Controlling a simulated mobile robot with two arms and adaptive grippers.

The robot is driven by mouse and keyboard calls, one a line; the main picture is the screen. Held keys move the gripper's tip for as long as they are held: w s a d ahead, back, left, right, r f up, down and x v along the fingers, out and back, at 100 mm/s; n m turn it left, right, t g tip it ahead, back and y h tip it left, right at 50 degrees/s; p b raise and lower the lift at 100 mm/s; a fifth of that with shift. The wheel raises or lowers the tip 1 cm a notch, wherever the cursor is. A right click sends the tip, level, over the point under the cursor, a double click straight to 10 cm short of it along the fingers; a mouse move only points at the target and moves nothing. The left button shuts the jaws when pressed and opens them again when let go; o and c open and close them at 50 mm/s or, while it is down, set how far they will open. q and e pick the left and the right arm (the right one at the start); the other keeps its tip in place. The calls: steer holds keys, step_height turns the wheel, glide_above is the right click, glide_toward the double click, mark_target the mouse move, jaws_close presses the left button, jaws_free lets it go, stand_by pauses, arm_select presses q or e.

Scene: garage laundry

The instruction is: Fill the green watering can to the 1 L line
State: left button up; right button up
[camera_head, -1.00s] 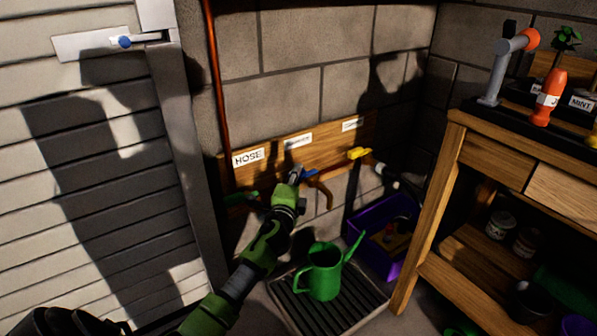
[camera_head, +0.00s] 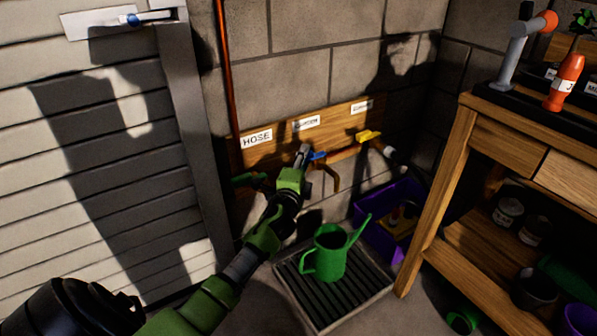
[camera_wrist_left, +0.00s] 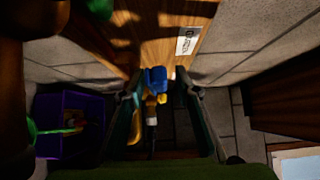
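The green watering can (camera_head: 330,254) stands upright on a slatted drain tray (camera_head: 307,291) below the taps. Its spout points up and right. No fill line or water level can be made out. A tap with a blue handle (camera_head: 318,156) sits under the middle label (camera_head: 306,123), with a copper spout curving down. My left gripper (camera_head: 303,156) is up at this tap. In the left wrist view its two fingers (camera_wrist_left: 163,115) stand apart on either side of the blue handle (camera_wrist_left: 156,77). My right gripper is not in view.
A tap with a green handle (camera_head: 249,178) is left, under the HOSE label (camera_head: 257,138). A yellow-handled tap (camera_head: 368,136) is right. A purple crate (camera_head: 366,213) stands behind the can. A wooden workbench (camera_head: 437,196) bounds the right, a slatted door (camera_head: 107,168) the left.

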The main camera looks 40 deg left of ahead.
arm_select(q)
steer(key=v, duration=1)
steer(key=shift+s, duration=0.25)
